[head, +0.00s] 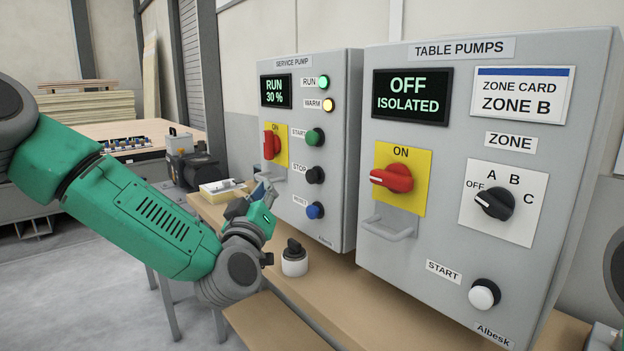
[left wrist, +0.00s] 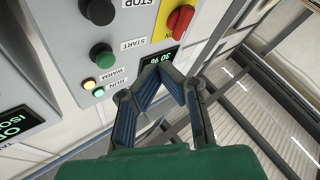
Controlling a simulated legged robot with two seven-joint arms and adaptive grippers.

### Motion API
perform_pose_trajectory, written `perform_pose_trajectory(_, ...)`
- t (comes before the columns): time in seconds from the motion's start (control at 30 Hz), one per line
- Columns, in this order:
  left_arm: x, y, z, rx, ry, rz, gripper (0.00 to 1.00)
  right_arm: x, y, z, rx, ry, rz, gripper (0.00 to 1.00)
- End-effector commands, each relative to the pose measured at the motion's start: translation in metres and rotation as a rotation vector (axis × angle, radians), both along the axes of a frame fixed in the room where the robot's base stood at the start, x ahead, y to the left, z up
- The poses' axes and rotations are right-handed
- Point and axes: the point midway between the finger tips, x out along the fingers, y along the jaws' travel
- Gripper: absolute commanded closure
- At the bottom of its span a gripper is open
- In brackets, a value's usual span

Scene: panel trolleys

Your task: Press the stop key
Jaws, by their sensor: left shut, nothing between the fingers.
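The stop key (head: 315,174) is a round black button beside the STOP label on the grey service pump panel (head: 335,215). In the left wrist view the stop key (left wrist: 100,11) shows at the top edge, with the panel upside down. My left gripper (head: 266,189) is shut and empty, in front of the panel's lower left side, apart from the key. In the left wrist view its fingertips (left wrist: 160,76) meet near the panel's display. The service pump display (head: 276,91) reads RUN 30 %. My right gripper is out of view.
The green start button (head: 314,138) is above the stop key and a blue button (head: 315,211) below. A red switch (head: 271,145) is to the left. The table pumps panel (head: 450,250) stands at the right. A loose black-and-white knob (head: 294,260) stands on the bench.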

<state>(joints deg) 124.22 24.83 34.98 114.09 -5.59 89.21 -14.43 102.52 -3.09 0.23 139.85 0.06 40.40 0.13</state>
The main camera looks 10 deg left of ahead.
Motion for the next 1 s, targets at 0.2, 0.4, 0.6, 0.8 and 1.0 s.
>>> perform_pose_trajectory(0.2, 0.022, -0.022, -0.001, 0.003, -0.001, -0.001, 1.0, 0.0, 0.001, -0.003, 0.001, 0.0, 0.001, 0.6)
perform_pose_trajectory(0.4, 0.044, -0.044, 0.0, 0.007, 0.001, -0.002, 1.0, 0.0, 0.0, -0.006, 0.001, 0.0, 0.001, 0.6)
perform_pose_trajectory(0.6, 0.058, -0.051, 0.0, 0.005, 0.0, -0.002, 1.0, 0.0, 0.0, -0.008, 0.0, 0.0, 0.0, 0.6)
perform_pose_trajectory(0.8, 0.063, -0.05, 0.0, -0.001, 0.0, 0.0, 1.0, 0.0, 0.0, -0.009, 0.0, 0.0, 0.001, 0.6)
perform_pose_trajectory(1.0, 0.063, -0.052, 0.0, 0.002, 0.001, -0.001, 1.0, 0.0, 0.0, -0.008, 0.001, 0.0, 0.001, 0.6)
